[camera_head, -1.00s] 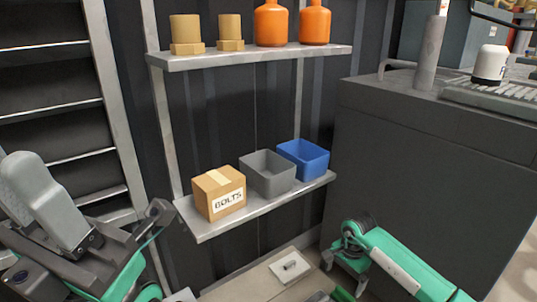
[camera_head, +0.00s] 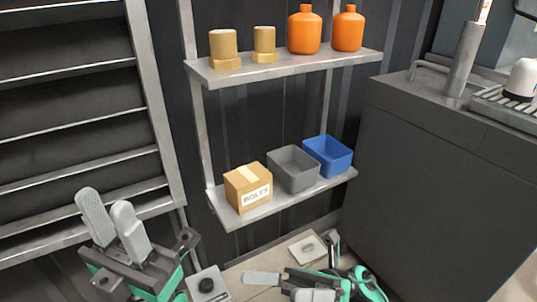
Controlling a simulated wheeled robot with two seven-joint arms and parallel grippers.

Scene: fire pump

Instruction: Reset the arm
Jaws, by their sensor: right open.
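My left gripper (camera_head: 107,206) is at the lower left, in front of the louvred panel. Its two pale fingers point up with a narrow gap between them, and nothing shows in the gap. My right gripper (camera_head: 268,287) is at the bottom centre, below the lower shelf. Its pale fingers point left and stand apart with nothing between them. The lower finger is partly cut off by the picture's edge.
The lower shelf (camera_head: 268,209) holds a bolts box (camera_head: 248,188), a grey bin (camera_head: 293,169) and a blue bin (camera_head: 327,156). The upper shelf (camera_head: 290,66) holds orange bottles (camera_head: 305,30) and tan fittings (camera_head: 223,48). A dark cabinet (camera_head: 430,180) stands at right.

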